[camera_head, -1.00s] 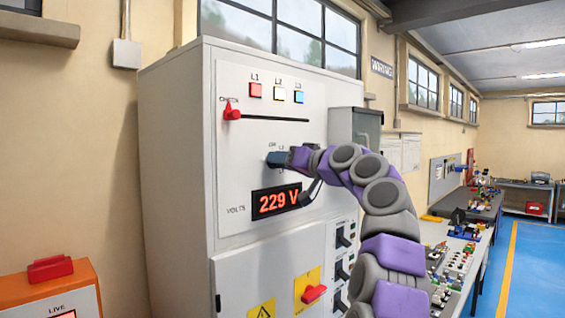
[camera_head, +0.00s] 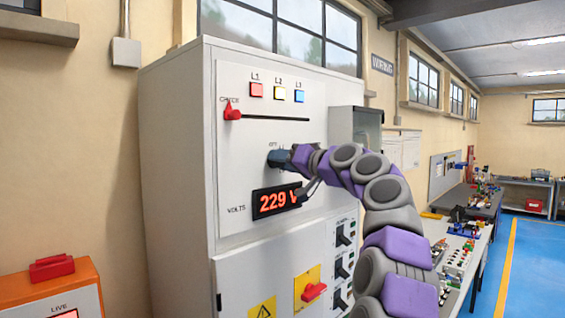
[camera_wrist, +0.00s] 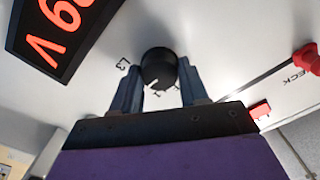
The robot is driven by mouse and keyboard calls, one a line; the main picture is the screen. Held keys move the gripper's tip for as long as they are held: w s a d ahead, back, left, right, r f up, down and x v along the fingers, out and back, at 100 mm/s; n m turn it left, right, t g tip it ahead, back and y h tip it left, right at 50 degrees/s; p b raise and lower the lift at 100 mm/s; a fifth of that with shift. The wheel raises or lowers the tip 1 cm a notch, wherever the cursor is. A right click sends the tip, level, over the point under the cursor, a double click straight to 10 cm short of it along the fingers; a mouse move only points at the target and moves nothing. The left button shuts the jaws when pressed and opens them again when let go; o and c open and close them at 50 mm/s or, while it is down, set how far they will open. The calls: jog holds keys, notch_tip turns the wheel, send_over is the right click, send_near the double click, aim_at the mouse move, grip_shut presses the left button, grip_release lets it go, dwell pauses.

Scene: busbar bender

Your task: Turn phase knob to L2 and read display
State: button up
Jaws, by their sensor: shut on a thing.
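The black phase knob (camera_wrist: 158,68) sits on the white cabinet panel in the wrist view, with a white pointer line on it. My gripper (camera_wrist: 158,82) is shut on the knob, one finger on each side. In the head view my gripper (camera_head: 280,158) is at the panel and hides the knob and most of its labels. An L3 mark shows beside the knob in the wrist view; I cannot tell which mark the pointer meets. The display (camera_head: 276,201) reads 229 V in red, its right end partly covered by my arm; part of it (camera_wrist: 62,30) shows in the wrist view.
A red CHECK lever (camera_head: 232,113) is at the left end of a black slot above. A red switch on a yellow plate (camera_head: 310,291) is below.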

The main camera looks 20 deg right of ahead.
jog(key=shift+r, duration=0.1)
jog(key=o, duration=1.1)
jog(key=shift+d, duration=0.25)
jog(key=shift+c, duration=0.2)
jog(key=b+v, duration=0.1)
jog(key=v, duration=1.6)
jog(key=shift+b, duration=0.35)
jog(key=shift+s+d, duration=0.1)
jog(key=shift+d, duration=0.05)
